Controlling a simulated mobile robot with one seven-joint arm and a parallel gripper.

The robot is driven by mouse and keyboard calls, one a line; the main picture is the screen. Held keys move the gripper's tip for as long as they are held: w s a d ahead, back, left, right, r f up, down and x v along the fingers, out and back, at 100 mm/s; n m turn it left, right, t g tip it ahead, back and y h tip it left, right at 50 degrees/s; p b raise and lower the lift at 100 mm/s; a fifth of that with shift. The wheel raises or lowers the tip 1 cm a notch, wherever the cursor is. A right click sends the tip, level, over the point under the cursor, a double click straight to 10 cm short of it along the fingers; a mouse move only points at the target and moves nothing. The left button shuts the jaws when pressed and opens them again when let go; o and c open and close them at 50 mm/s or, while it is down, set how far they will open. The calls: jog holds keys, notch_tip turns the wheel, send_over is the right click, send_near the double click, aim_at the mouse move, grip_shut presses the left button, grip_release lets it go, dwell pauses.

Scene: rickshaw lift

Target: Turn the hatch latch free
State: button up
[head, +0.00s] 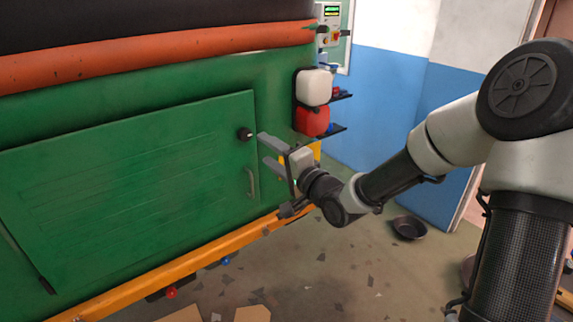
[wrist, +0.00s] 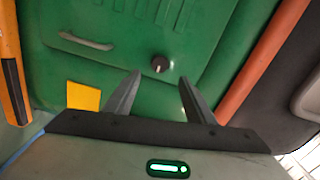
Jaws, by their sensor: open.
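The hatch (head: 130,180) is a green panel, shut, on the side of the green rickshaw. Its latch (head: 245,134) is a small black round knob near the panel's upper right corner. In the wrist view the latch (wrist: 159,64) shows ahead of my fingers, between their tips, with a light mark on it. My gripper (head: 264,150) is open and empty, just right of the latch in the head view. In the wrist view the fingers of my gripper (wrist: 160,82) point at the panel and look apart from the knob. The exact gap is hard to tell.
A grey handle (head: 251,182) sits below the latch, and shows in the wrist view (wrist: 85,41). An orange rail (head: 190,262) runs along the bottom. White (head: 314,87) and red (head: 312,120) canisters stand on shelves to the right. A dark bowl (head: 409,227) lies on the floor.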

jog(key=v, duration=0.7)
jog(key=shift+s, duration=0.2)
jog(key=shift+d, duration=0.15)
